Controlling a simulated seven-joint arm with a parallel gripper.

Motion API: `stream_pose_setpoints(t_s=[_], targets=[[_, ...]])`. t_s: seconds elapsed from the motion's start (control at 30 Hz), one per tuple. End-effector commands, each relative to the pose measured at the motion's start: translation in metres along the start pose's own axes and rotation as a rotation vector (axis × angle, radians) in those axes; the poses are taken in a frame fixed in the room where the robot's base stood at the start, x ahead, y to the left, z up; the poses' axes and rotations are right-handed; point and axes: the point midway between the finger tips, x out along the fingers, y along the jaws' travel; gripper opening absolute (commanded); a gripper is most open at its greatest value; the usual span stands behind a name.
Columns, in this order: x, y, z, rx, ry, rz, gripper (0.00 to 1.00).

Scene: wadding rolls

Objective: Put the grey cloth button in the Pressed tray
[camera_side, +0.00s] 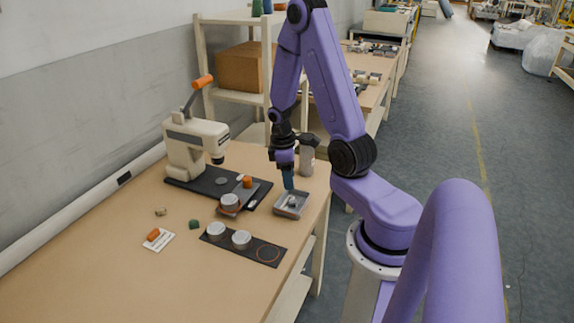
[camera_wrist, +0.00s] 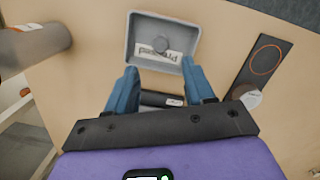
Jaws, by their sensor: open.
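In the side view my gripper (camera_side: 288,186) points down just above the tray's back part, apart from the button.
A beige press (camera_side: 190,145) with an orange handle stands on a black base behind left. A black strip (camera_side: 262,251) with pale discs and an empty orange ring lies in front. A grey cylinder (camera_side: 307,160) stands behind the tray. The table's left front is clear.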

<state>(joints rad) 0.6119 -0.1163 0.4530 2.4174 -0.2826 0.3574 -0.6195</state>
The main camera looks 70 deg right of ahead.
Motion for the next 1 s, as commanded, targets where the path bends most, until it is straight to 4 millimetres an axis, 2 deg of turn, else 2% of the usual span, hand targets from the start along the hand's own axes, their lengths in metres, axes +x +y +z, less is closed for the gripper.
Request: stream_pose_setpoints(t_s=[0.2, 0.43, 0.57, 0.77, 1.0], targets=[[-0.026, 0.001, 0.000, 0.001, 0.002, 0.002, 0.53], [-0.038, -0.001, -0.001, -0.003, 0.002, 0.000, 0.53], [-0.045, -0.009, -0.010, -0.030, 0.007, 0.010, 0.53], [-0.067, -0.046, -0.035, -0.121, 0.025, 0.038, 0.53], [-0.092, -0.103, -0.052, -0.239, 0.058, 0.064, 0.53]])
